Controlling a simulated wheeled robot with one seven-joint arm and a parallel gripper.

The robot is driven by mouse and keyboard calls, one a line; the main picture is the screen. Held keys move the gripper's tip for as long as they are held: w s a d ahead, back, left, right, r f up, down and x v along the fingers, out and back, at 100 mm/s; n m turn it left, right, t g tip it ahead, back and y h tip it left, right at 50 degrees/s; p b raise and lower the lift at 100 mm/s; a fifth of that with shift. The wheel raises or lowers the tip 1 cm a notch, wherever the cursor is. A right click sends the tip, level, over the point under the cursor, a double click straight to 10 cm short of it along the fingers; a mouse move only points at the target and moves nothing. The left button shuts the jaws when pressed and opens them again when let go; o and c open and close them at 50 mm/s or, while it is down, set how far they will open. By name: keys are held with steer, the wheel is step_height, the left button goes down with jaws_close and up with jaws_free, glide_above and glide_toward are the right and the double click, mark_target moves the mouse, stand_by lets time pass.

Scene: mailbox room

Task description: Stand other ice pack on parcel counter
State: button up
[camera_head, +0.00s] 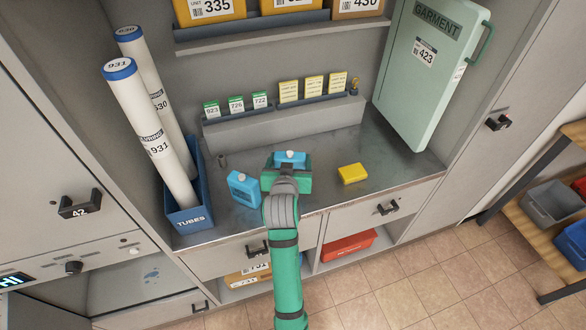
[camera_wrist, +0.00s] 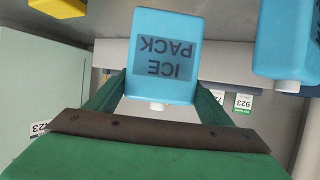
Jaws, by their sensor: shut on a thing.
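A blue ice pack (camera_head: 290,157) with a white cap is between the fingers of my gripper (camera_head: 286,168), over the middle of the parcel counter (camera_head: 323,152). In the wrist view the held ice pack (camera_wrist: 161,60) shows its "ICE PACK" label upside down, with green fingers on both sides. I cannot tell whether its base touches the counter. A second blue ice pack (camera_head: 243,190) stands upright near the counter's front edge, left of my gripper; it also shows at the upper right of the wrist view (camera_wrist: 287,40).
A yellow block (camera_head: 352,173) lies on the counter to the right. A blue tubes bin (camera_head: 186,214) with two tall white tubes stands at the left. A green garment case (camera_head: 425,70) leans at the right. A low ledge (camera_head: 285,122) with several small cards runs behind.

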steer(key=shift+f, duration=2.25)
steer(key=shift+f, duration=0.15)
steer(key=o, duration=1.3)
